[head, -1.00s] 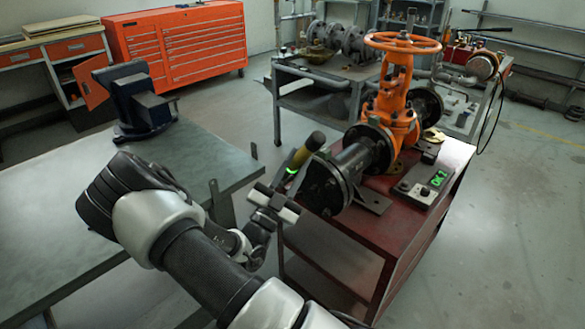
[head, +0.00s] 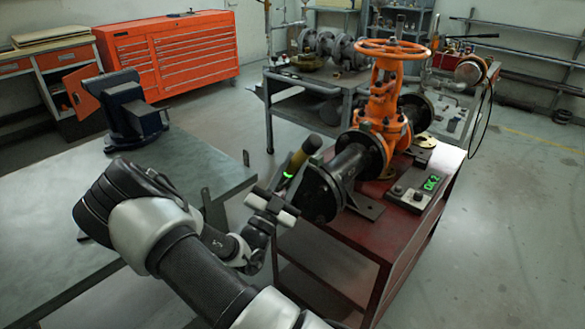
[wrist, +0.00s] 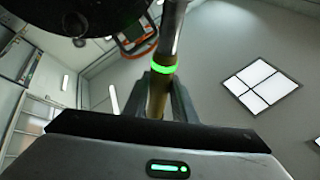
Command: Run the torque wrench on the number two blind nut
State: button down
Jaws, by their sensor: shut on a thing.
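The torque wrench (head: 299,161) has a yellow-brown grip with a dark end and a glowing green ring. My gripper (head: 283,191) is shut on it, and the wrench slants up to the right beside the dark round blind flange (head: 317,196). In the wrist view the wrench grip (wrist: 158,93) stands between my fingers (wrist: 160,104), with the green ring and grey shaft above. The dark flange (wrist: 60,22) fills the upper left there. The blind nuts are too small and dark to tell apart, and I cannot tell whether the wrench touches one.
The orange gate valve (head: 385,110) with its handwheel stands on a red cart (head: 365,230). A control box (head: 416,190) with green lit characters lies at its right. A workbench (head: 190,165) with a blue vise (head: 133,112) is at left. Floor is clear at right.

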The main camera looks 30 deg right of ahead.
jog(key=shift+w+d+r+b, duration=0.1)
jog(key=shift+w+d+b, duration=0.2)
jog(key=shift+d, duration=0.4)
jog(key=shift+w+d+r+b, duration=0.1)
jog(key=shift+w+d+b, duration=0.1)
jog(key=shift+d+b, duration=0.35)
jog(key=shift+d, duration=0.15)
jog(key=shift+w+d+f+b, duration=0.1)
jog(key=shift+d+b, duration=0.3)
jog(key=shift+b, duration=0.45)
dwell(1.0)
jog(key=shift+d+b, duration=0.2)
jog(key=shift+b, duration=0.2)
dwell(0.9)
jog(key=shift+a+b, duration=0.15)
jog(key=shift+b, duration=0.45)
dwell(0.3)
jog(key=shift+a, duration=0.15)
dwell(0.4)
